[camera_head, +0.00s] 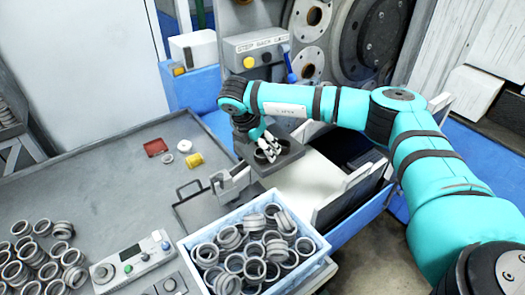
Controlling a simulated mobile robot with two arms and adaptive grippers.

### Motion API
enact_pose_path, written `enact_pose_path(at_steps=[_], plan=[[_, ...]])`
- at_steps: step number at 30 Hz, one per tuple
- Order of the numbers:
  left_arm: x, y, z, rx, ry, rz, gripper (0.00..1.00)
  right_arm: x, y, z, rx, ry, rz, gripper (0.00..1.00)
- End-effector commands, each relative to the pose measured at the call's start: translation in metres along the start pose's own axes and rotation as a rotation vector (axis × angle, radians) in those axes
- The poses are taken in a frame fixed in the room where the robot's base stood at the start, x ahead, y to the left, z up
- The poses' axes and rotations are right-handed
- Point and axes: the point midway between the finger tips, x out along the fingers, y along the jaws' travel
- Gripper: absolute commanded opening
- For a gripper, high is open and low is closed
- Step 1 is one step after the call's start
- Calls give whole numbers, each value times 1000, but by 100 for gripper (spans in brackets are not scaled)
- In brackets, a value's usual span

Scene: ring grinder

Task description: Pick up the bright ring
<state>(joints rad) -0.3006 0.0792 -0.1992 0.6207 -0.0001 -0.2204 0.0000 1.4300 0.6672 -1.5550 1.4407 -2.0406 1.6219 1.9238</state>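My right gripper (267,150) is at the end of the teal arm that comes in from the right. It points down at a dark grey fixture block (287,152) beside the grinder. A dark round shape sits under or beside its fingertips, too small to identify, and I cannot tell whether the fingers grip anything. Many metal rings (254,268) fill a white crate at the front. More rings (40,262) lie in a pile on the grey table at the lower left. A small pale ring (184,146) lies on the table near a yellow part. My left gripper is not in view.
The white crate (190,250) stands at the table's front right. A control box (130,264) lies between it and the ring pile. A red tray (155,147) and yellow part (194,160) lie farther back. The table's left middle is clear. Grinder wheels (370,35) stand behind.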

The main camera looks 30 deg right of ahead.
Motion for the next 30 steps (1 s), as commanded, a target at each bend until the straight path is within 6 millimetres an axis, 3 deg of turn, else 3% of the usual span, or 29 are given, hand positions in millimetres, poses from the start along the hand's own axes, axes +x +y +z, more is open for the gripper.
enact_pose_path(at_steps=[2, 7, 14, 30], plan=[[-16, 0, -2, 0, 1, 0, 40, 8, 0, 0, -1, 0, -5, 77], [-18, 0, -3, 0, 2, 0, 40, 28, 1, -1, 1, 0, -2, 77], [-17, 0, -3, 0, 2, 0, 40, 31, 1, -2, 0, 0, 0, 77], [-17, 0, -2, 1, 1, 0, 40, 30, 1, -1, 1, 0, 0, 12]])
